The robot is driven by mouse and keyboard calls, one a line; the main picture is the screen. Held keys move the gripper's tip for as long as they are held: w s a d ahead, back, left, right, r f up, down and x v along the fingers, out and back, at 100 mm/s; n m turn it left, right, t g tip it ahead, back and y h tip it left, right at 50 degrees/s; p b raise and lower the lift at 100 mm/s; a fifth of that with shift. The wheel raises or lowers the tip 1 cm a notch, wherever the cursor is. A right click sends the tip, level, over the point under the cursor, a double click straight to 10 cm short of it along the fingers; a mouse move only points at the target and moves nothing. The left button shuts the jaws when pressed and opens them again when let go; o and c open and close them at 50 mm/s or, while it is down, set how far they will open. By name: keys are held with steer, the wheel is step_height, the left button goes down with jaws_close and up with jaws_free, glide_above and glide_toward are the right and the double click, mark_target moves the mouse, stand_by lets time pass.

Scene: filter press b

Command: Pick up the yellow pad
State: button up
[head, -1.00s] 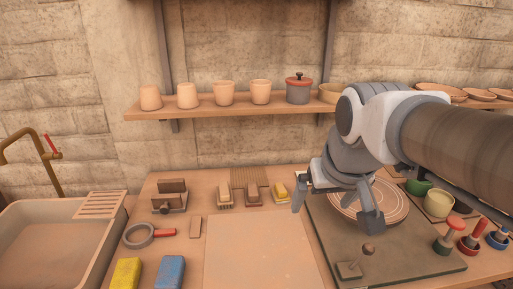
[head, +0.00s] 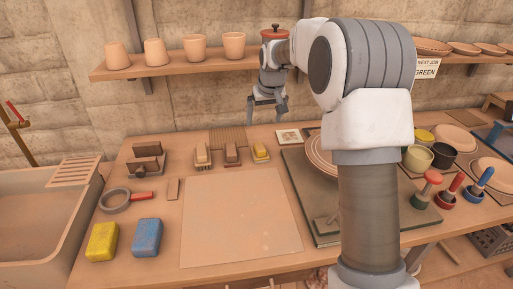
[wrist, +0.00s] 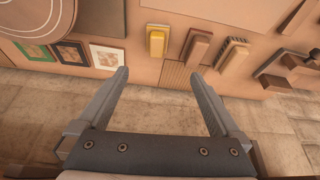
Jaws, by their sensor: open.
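A small yellow pad (head: 261,151) lies near the table's back edge, at the right end of a row with a brown block (head: 231,152) and a cream block (head: 202,154). The yellow pad also shows in the wrist view (wrist: 157,42), ahead of and between my fingertips. A larger yellow block (head: 102,242) lies at the table's front left beside a blue block (head: 147,238). My gripper (head: 267,103) is open and empty, pointing down in the air above the table's back edge. Nothing is between its fingers (wrist: 160,75).
A ribbed mat (head: 228,136) lies behind the row. A framed picture card (head: 288,136) and a dark board with a round plate (head: 318,150) are to the right. The shelf (head: 170,68) with cups runs along the wall behind. A large pale board (head: 240,220) lies bare in front.

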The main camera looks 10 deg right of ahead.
steer(key=w+f, duration=0.1)
steer(key=f, duration=0.1)
glide_toward(260, 146)
steer(key=x, duration=0.5)
steer(key=shift+a+f+b, duration=0.25)
steer(key=shift+a+b, duration=0.05)
steer(key=shift+d+x, duration=0.15)
steer(key=shift+x, duration=1.15)
steer(key=shift+d+x, duration=0.15)
steer(key=shift+x, duration=1.1)
steer(key=shift+w, duration=0.1)
steer(key=c, duration=1.4)
